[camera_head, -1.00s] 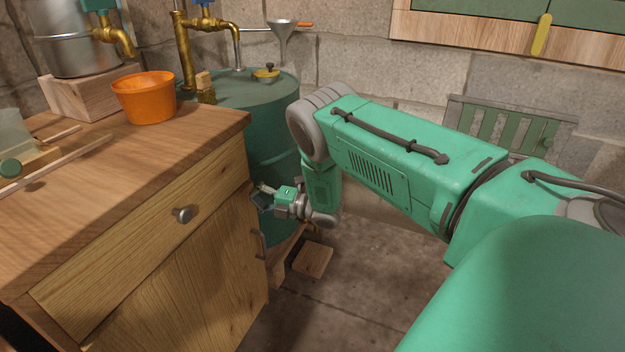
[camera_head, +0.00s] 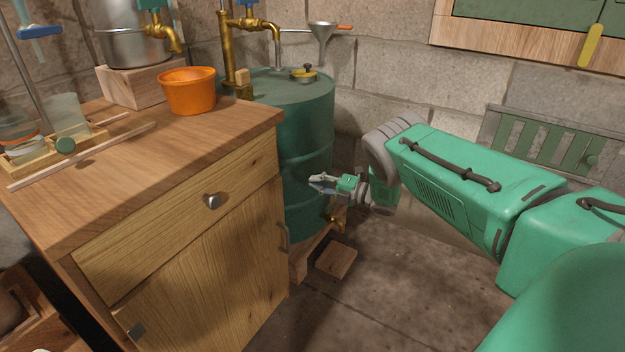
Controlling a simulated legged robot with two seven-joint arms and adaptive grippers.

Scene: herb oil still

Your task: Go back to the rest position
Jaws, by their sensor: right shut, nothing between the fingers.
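My right gripper (camera_head: 322,184) is shut and empty. It is at the end of my green right arm, which comes in from the right. In the picture it lies in front of the dark green drum (camera_head: 307,135), to the right of the wooden cabinet (camera_head: 190,220). Whether it touches the drum cannot be told, but nothing is in its fingers. My left gripper does not show.
The cabinet has a drawer knob (camera_head: 212,201) and a door handle (camera_head: 284,238) near my gripper's side. An orange bucket (camera_head: 188,92) stands on its top. A brass tap (camera_head: 337,219) and a wooden block (camera_head: 335,261) are low by the drum. The floor (camera_head: 400,290) is clear in front.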

